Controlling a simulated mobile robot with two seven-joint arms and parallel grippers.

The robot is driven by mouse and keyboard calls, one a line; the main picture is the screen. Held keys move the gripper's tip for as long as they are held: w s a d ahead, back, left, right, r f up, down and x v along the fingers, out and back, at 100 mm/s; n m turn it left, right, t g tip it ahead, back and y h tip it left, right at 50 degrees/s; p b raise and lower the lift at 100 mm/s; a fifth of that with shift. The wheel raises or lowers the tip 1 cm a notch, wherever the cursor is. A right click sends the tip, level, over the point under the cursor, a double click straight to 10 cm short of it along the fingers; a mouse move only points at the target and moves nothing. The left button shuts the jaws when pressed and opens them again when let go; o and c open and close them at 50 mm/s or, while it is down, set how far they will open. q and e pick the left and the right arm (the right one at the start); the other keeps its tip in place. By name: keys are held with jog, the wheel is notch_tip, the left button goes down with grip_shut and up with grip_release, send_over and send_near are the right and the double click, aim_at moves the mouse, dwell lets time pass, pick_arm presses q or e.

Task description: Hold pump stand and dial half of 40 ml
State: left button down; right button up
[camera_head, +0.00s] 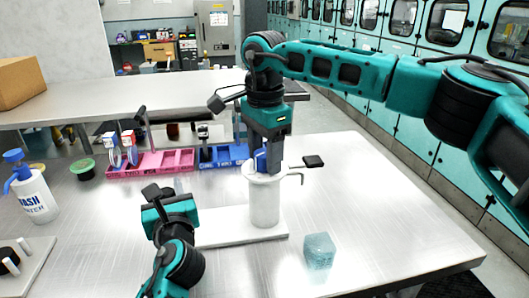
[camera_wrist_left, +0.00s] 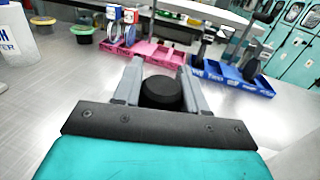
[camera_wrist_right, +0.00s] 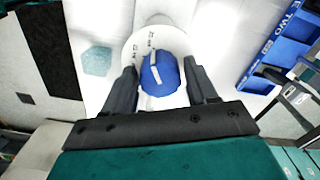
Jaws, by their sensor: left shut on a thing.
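The pump is a white cylinder (camera_head: 265,203) with a blue dial (camera_head: 261,160) on top. It stands upright at the right end of a white base plate (camera_head: 238,229). My left gripper (camera_wrist_left: 161,82) is shut on a round black piece (camera_wrist_left: 162,93), at the left end of that plate in the head view. My right gripper (camera_wrist_right: 162,80) points down over the pump. Its fingers are open on either side of the blue dial (camera_wrist_right: 160,75), with a visible gap on each side. The marks by the dial are too small to read.
A clear bluish block (camera_head: 319,251) sits right of the plate. A pink rack (camera_head: 150,170) and a blue rack (camera_head: 222,163) stand behind. A wash bottle (camera_head: 33,196) is at the left. A small black item (camera_head: 313,161) lies behind the pump. The right table area is clear.

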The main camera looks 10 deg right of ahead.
jog(key=c, duration=0.8)
jog(key=shift+m, duration=0.4)
jog(key=m, duration=0.7)
jog(key=shift+m, duration=0.3)
jog(key=m, duration=0.3)
jog(key=shift+m, duration=2.1)
